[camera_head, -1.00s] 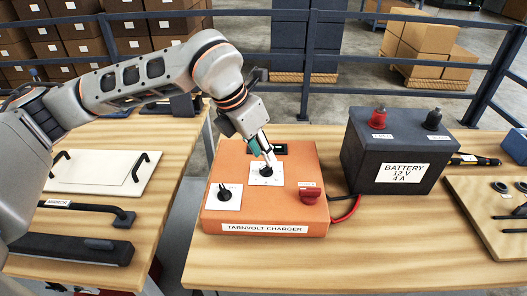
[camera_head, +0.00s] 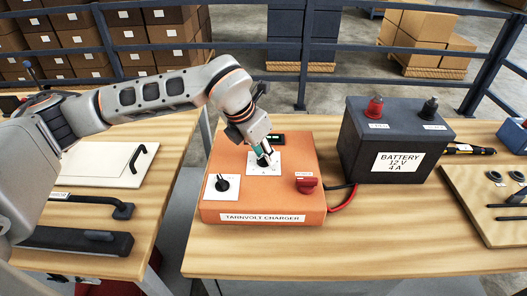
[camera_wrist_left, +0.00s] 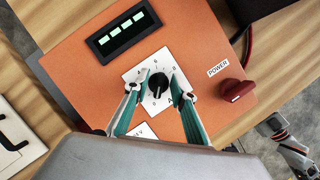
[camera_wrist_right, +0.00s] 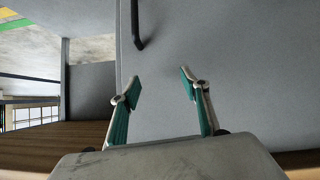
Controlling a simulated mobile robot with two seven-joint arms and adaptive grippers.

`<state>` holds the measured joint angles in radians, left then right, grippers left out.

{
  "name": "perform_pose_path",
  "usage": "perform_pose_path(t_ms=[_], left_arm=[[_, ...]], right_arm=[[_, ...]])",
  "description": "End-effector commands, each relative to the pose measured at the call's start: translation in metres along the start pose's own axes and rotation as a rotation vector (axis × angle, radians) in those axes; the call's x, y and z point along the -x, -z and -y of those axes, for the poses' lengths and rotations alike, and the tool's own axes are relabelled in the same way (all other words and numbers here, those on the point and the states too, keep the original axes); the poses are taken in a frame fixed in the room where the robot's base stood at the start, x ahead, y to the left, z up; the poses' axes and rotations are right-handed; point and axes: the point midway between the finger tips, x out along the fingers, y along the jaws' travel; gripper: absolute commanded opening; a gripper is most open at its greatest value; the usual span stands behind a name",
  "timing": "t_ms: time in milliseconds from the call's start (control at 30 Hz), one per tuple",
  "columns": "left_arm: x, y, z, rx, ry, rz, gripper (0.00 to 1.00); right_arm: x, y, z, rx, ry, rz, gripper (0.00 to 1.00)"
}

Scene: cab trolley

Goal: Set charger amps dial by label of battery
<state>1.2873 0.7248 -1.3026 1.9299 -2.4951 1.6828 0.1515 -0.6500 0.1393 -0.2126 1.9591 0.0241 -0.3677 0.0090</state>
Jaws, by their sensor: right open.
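The orange charger (camera_head: 215,205), labelled TARNVOLT CHARGER, sits on the wooden table. Its upper dial, a black knob (camera_wrist_left: 158,84) on a white numbered plate (camera_wrist_left: 150,101), lies between the fingers of my left gripper (camera_wrist_left: 158,80). The fingers are open on both sides of the knob; contact cannot be told. A second black dial (camera_head: 222,184) is at the charger's front left, and a red power knob (camera_head: 306,185) at its right. My right gripper (camera_wrist_right: 160,80) is open and empty.
A display (camera_wrist_left: 124,34) with green bars is on the charger's top. Red and black cables (camera_head: 343,198) run between charger and battery. Boards with handles lie on the left table (camera_head: 150,215) and at the right. A grey surface (camera_wrist_right: 240,60) faces my right gripper.

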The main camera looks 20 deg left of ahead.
Motion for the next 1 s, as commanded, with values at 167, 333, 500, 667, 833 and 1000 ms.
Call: perform_pose_path(t_ms=[167,333,500,667,833,1000], left_arm=[[0.0003,-0.0002,0.0002,0.000,0.000,0.000,0.00],[0.0005,-0.0003,0.0002,-0.001,0.000,0.001,0.00],[0.0005,-0.0004,-0.0001,-0.011,0.005,0.001,0.00],[0.0006,-0.0008,-0.0004,-0.058,0.024,0.002,0.00],[0.0008,-0.0010,-0.0007,-0.155,0.064,0.003,0.00],[0.0012,-0.0013,-0.0012,-0.291,0.120,0.003,0.00]], right_arm=[[-0.0002,0.0012,-0.0004,0.000,0.000,-0.002,0.46],[-0.0001,0.0028,-0.0007,0.000,-0.001,-0.005,0.46],[-0.0003,0.0034,-0.0008,0.000,-0.001,-0.007,0.46],[-0.0011,0.0020,-0.0006,0.000,-0.001,-0.006,0.46],[-0.0023,-0.0002,-0.0003,0.000,-0.001,-0.005,0.46],[-0.0029,-0.0018,0.0000,0.000,-0.001,-0.004,0.46]])
